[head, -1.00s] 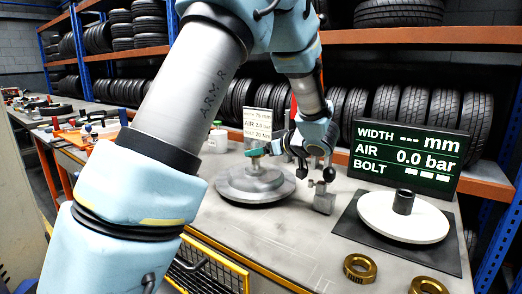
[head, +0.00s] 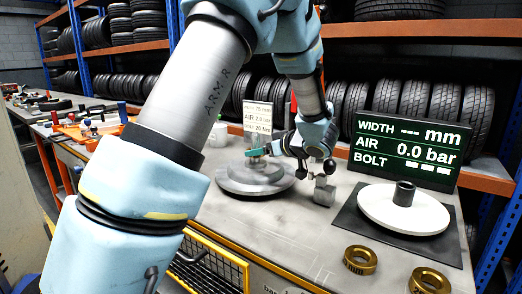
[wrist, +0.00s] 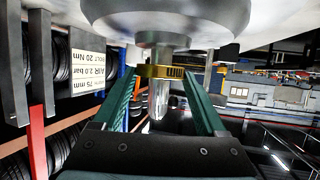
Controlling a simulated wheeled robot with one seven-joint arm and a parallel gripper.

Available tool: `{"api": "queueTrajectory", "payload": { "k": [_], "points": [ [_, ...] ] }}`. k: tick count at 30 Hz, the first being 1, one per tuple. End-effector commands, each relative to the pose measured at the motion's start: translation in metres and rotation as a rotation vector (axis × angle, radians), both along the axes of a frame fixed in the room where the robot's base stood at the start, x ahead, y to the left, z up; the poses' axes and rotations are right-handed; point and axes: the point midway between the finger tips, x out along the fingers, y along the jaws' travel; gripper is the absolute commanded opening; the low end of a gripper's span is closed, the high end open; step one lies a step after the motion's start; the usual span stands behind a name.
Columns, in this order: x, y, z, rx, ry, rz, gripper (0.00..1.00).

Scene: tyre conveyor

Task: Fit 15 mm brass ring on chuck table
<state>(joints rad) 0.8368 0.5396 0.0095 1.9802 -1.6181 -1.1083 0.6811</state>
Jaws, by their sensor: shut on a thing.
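The chuck table (head: 232,187) is a round grey metal disc on the bench, with a stepped centre. In the wrist view, which looks upside down, the chuck table (wrist: 190,28) fills the top, and a pointed steel spindle (wrist: 158,103) extends from its hub. A brass ring (wrist: 161,72) sits around this spindle, close to the hub; I cannot tell if it is fully seated. My gripper (wrist: 160,75) has its teal fingers on either side of the ring, shut on it. In the head view my gripper (head: 258,153) is above the chuck table's centre; the ring is not clear there.
Two brass rings (head: 360,260) (head: 430,280) lie at the bench front right. A white disc with a dark hub (head: 380,209) stands on a black mat before a display reading 0.0 bar. A small grey block (head: 324,193) is right of the chuck table. A sign stands behind it.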

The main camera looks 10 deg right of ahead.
Motion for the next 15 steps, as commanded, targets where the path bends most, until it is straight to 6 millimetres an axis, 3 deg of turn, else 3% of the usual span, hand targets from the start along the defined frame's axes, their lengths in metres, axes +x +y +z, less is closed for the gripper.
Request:
{"api": "queueTrajectory", "payload": {
  "k": [15],
  "points": [
    [0.0,0.0,-0.013,0.001,0.0,0.0,0.02]
  ]
}}
